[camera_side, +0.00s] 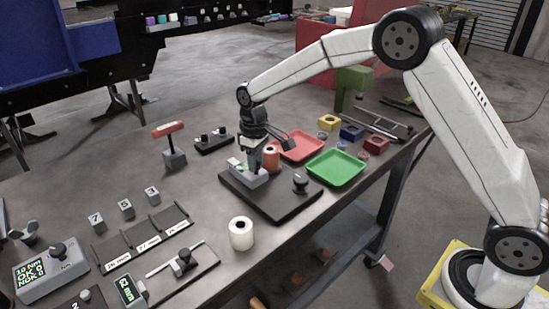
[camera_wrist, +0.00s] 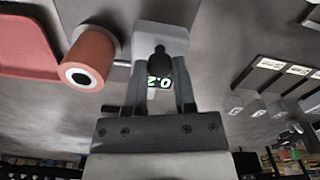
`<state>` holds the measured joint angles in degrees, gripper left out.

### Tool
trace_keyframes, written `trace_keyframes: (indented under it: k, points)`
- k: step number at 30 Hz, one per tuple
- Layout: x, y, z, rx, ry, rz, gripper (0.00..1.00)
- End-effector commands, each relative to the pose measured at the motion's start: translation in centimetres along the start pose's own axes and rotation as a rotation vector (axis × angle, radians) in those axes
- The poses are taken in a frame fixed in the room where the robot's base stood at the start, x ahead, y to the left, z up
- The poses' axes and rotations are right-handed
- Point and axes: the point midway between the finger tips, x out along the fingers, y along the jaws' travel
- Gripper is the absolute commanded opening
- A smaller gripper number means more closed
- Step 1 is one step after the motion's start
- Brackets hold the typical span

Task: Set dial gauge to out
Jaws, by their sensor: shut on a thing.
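The dial gauge appears to be the light grey block (camera_side: 262,180) with a small lit green display, on a black base plate (camera_side: 285,203) in the side view. In the wrist view the grey block (camera_wrist: 162,37) carries a dark knob (camera_wrist: 159,60), and its display (camera_wrist: 158,83) shows upside-down digits that seem to include 2 and 0. My gripper (camera_side: 252,160) reaches down onto the block from above. In the wrist view my gripper (camera_wrist: 160,72) is shut on the dark knob, with a finger on each side. My fingers partly hide the block in the side view.
An orange-red hollow cylinder (camera_side: 271,158) stands close beside my gripper. A black knob (camera_side: 300,181) stands on the plate's right. A white roll (camera_side: 241,235) stands in front. Red (camera_side: 302,146) and green (camera_side: 337,168) trays lie to the right. Bare table (camera_side: 200,205) lies left of the plate.

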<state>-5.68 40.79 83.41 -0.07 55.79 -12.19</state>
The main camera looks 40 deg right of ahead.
Motion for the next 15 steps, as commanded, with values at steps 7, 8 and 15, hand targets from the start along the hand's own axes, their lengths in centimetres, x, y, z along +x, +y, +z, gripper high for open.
trace_keyframes:
  k: [7,8,15]
  points:
    - [-0.1,-0.3,-0.2,0.031,0.002,0.0,0.0]
    - [-0.1,-0.4,-0.2,0.039,0.002,0.0,0.0]
    - [-0.1,-1.6,-0.8,0.149,0.001,-0.001,0.0]
